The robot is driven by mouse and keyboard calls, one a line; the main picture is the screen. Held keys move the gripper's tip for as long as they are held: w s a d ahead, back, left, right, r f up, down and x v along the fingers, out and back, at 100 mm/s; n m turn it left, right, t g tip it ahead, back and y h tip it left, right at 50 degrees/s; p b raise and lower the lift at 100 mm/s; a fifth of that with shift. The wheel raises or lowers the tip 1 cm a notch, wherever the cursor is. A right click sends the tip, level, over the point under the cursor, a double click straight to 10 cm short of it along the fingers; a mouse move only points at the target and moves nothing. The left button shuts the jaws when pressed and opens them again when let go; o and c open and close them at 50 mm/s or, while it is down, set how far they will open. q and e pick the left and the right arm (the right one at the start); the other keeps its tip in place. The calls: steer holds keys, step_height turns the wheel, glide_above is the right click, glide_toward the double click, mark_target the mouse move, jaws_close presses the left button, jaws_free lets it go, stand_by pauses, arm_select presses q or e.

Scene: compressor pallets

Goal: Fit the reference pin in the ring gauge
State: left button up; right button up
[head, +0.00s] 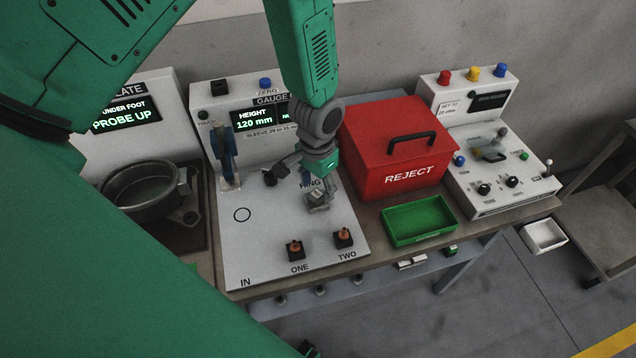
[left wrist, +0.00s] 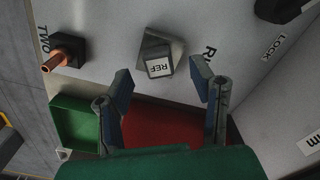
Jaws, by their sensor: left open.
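The reference pin, a grey block with a white REF label (left wrist: 159,67), shows between and beyond my left fingertips in the left wrist view. It also shows in the head view (head: 318,194), on the white gauge panel (head: 262,255) near the RING label. A darker grey piece (left wrist: 176,47) is against it; I cannot tell if this is the ring gauge or how the two fit. My left gripper (head: 290,178) is open and empty above the panel; its fingers (left wrist: 160,88) are apart from the block. My right gripper is not in view.
Copper-topped pegs stand at ONE (head: 295,250) and TWO (head: 343,237). A blue-handled lever (head: 225,155) stands at the left. A red REJECT box (head: 385,165) and green tray (head: 420,222) are to the right. A metal bowl (head: 142,190) is far left. The panel around the circle is clear.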

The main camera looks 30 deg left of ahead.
mark_target(317, 193)
arm_select(q)
step_height(317, 193, up, 10)
steer(key=shift+f, duration=0.25)
steer(key=shift+f, duration=0.1)
stand_by(0.5)
